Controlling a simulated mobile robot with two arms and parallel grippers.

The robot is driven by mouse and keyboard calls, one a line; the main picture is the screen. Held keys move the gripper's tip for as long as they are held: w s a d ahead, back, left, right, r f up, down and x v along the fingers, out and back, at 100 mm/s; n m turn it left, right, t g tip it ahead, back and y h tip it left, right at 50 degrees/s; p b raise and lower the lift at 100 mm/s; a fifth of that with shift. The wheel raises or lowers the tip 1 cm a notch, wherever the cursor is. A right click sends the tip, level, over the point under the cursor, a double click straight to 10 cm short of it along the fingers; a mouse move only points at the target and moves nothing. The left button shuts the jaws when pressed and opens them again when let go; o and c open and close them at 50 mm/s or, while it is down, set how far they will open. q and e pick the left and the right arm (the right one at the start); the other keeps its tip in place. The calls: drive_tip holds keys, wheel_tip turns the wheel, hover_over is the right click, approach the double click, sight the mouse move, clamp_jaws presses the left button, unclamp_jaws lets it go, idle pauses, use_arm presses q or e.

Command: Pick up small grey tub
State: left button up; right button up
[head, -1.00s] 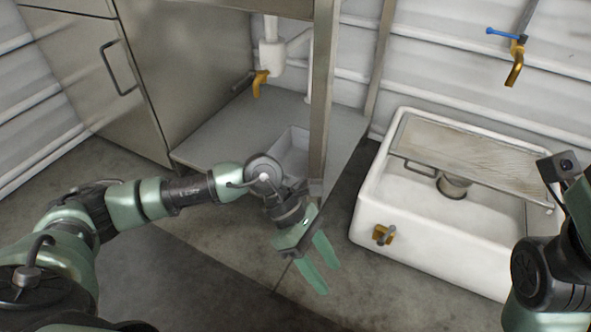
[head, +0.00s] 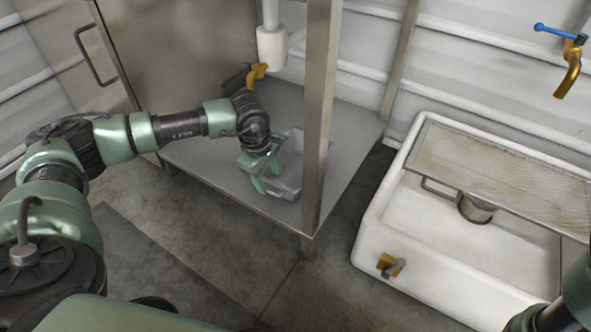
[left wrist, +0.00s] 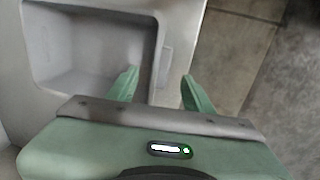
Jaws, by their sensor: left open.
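The small grey tub (head: 290,178) is an open, empty-looking box on the grey shelf under the spout, partly hidden by my left gripper and a metal post. In the left wrist view the tub (left wrist: 85,78) fills the upper left. My left gripper (head: 267,172) is open and points down at the tub's near left side. In the left wrist view its open fingers (left wrist: 158,88) straddle one tub wall, one finger on the inner side and one on the outer side. I cannot tell whether they touch it. My right gripper is out of view.
A metal post (head: 317,120) stands close to the right of the tub. A white sink (head: 450,275) with a board (head: 500,175) stands at right. The floor between is clear.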

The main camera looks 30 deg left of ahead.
sight(271, 188)
use_arm(q)
drive_tip(key=f+b, duration=0.4)
drive_tip(key=f, duration=0.1)
drive_tip(key=shift+w, duration=0.35)
drive_tip(key=shift+r, duration=0.15)
clamp_jaws()
idle(0.9)
